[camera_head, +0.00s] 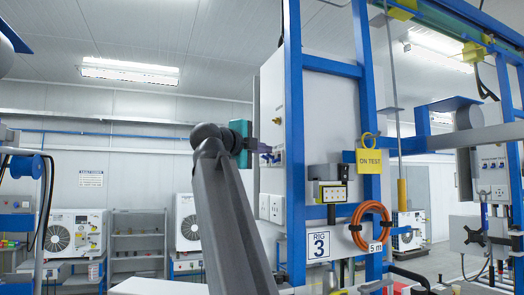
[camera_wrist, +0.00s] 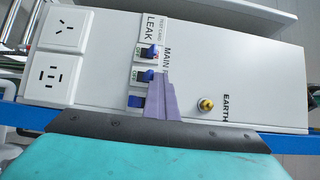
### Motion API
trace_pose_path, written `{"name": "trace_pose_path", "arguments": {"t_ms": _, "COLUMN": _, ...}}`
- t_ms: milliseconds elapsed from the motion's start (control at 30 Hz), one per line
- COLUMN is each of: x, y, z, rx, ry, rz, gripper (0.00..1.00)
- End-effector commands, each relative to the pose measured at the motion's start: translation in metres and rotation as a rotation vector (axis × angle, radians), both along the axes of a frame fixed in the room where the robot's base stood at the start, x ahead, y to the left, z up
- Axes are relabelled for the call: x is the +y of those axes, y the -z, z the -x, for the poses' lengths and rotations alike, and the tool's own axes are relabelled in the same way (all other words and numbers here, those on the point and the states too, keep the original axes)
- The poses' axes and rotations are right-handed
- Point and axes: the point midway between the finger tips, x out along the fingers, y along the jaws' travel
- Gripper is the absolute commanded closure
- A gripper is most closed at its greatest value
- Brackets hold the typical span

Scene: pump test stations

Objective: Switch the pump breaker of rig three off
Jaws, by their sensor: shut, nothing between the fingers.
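The white panel (camera_head: 268,92) of rig three stands on a blue frame above the "RIG 3" sign (camera_head: 318,245). In the wrist view, several blue-levered breakers sit in a row on this panel: one beside the "LEAK" label (camera_wrist: 149,52), one beside "MAIN" (camera_wrist: 144,75), and a third lever (camera_wrist: 137,100) nearest my gripper. The third one's label is hidden, so I cannot read which is the pump breaker. My gripper (camera_wrist: 166,80) is shut and empty, its purple fingers over the panel beside the lower levers. Contact cannot be told. The gripper also shows in the head view (camera_head: 268,149).
White sockets (camera_wrist: 65,27) lie left of the breakers, and a brass earth terminal (camera_wrist: 206,104) lies right. A blue post (camera_head: 294,140) stands close to the panel. An orange hose coil (camera_head: 370,227) and a yellow "ON TEST" tag (camera_head: 369,160) hang on the frame.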

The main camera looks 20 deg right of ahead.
Motion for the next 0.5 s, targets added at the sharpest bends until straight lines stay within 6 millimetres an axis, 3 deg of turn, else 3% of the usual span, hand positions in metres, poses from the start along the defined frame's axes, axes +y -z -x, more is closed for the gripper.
{"name": "trace_pose_path", "arguments": {"t_ms": 500, "x": 0.000, "y": 0.013, "z": 0.000, "rx": 0.003, "ry": 0.002, "rz": -0.003, "gripper": 1.00}}
